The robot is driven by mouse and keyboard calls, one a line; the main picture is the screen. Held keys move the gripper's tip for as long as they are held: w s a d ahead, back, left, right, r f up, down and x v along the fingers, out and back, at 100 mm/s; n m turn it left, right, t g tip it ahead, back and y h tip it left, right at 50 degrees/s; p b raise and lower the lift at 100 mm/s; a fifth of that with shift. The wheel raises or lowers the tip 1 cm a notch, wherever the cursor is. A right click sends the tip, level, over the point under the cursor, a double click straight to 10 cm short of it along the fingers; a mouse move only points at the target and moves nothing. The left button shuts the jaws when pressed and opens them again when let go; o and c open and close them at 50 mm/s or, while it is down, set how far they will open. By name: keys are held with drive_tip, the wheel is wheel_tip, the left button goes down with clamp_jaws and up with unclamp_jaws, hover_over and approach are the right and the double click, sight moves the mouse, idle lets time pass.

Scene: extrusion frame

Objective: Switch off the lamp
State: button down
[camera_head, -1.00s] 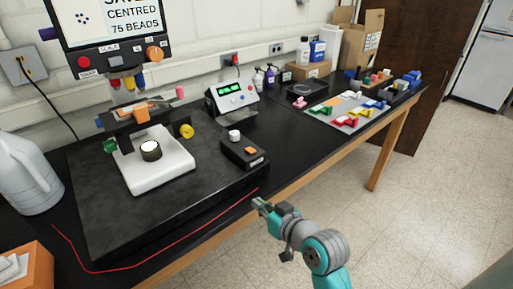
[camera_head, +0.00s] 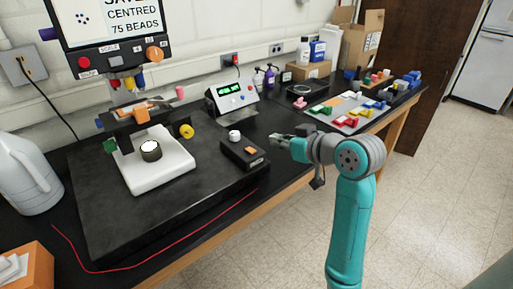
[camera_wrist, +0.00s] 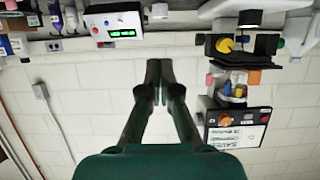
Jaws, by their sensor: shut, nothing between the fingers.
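A white stand (camera_head: 165,177) on the black slab carries a dark cup with a bright, glowing top (camera_head: 150,148), which looks like the lit part. I cannot tell which control belongs to the lamp. My gripper (camera_head: 278,142) is raised just right of this box, apart from it, pointing left. In the wrist view my gripper (camera_wrist: 158,66) is shut and empty, its fingers together.
A meter box (camera_head: 232,97) with green digits stands behind, and appears upside down in the wrist view (camera_wrist: 113,25). A display panel (camera_head: 110,30) hangs at the upper left. A white jug (camera_head: 28,175) stands left. A tray (camera_head: 352,115) of coloured parts lies to the right.

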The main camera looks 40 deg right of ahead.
idle(0.3)
hover_over(257, 157)
drive_tip(key=f, duration=0.3)
drive_tip(key=shift+w+f, duration=0.3)
wheel_tip(257, 157, down, 3)
drive_tip(key=shift+s+f, duration=0.1)
drive_tip(key=shift+f, duration=0.4)
drive_tip(key=shift+s+f, duration=0.1)
drive_tip(key=shift+s+f, duration=0.1)
drive_tip(key=shift+f, duration=0.2)
drive_tip(key=shift+r, duration=0.1)
drive_tip(key=shift+r, duration=0.8)
